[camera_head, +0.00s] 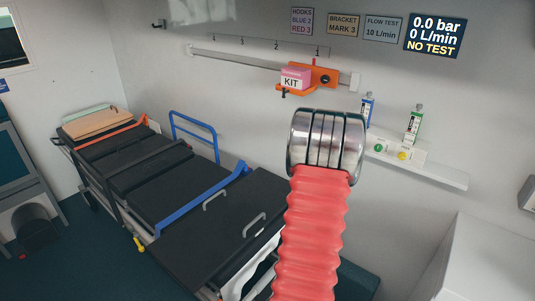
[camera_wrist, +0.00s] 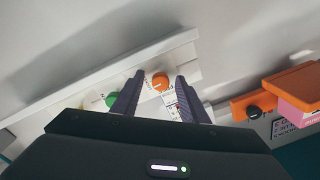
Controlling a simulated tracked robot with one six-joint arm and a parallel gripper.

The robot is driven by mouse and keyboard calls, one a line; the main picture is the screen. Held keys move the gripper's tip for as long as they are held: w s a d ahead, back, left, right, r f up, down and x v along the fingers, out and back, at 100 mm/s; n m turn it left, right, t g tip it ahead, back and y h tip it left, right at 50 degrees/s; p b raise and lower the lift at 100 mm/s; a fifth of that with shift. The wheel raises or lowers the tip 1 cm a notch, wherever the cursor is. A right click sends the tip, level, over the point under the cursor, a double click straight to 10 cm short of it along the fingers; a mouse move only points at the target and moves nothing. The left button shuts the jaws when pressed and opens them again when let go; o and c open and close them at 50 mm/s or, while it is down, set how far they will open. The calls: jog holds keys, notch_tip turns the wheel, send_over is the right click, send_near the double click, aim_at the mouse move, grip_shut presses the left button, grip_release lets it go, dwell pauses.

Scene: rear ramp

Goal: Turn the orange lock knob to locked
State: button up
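The orange knob (camera_wrist: 161,80) is round, with a pale mark across its face. It sits on a white panel on the wall in the wrist view. My gripper (camera_wrist: 159,75) is open, and the knob shows between its two dark fingertips. I cannot tell how far the fingers are from it, and no contact is visible. The lettering beside the knob is too small to read. In the head view my arm's red sleeve and metal end hide the gripper and the orange knob.
A green knob (camera_head: 380,148) and a yellow knob (camera_head: 403,155) share the panel; the green one shows left of my gripper in the wrist view (camera_wrist: 113,99). Two bottles stand above. An orange bracket (camera_head: 325,78) with a pink KIT box (camera_head: 295,77) hangs on the rail. A stretcher (camera_head: 150,185) stands left.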

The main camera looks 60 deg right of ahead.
jog(key=w+a+n, duration=0.1)
jog(key=a+n, duration=0.6)
jog(key=a, duration=0.7)
jog(key=w+a+r+n+t+y, duration=0.1)
jog(key=w+a+n+t+y, duration=0.1)
jog(key=w+a, duration=0.4)
jog(key=w+a+r+n+t+y, duration=0.2)
jog(key=w+a+t, duration=0.3)
jog(key=w, duration=0.8)
jog(key=shift+a+n+t+y, duration=0.3)
jog(key=shift+a+n, duration=0.1)
jog(key=shift+a, duration=0.15)
dwell(0.5)
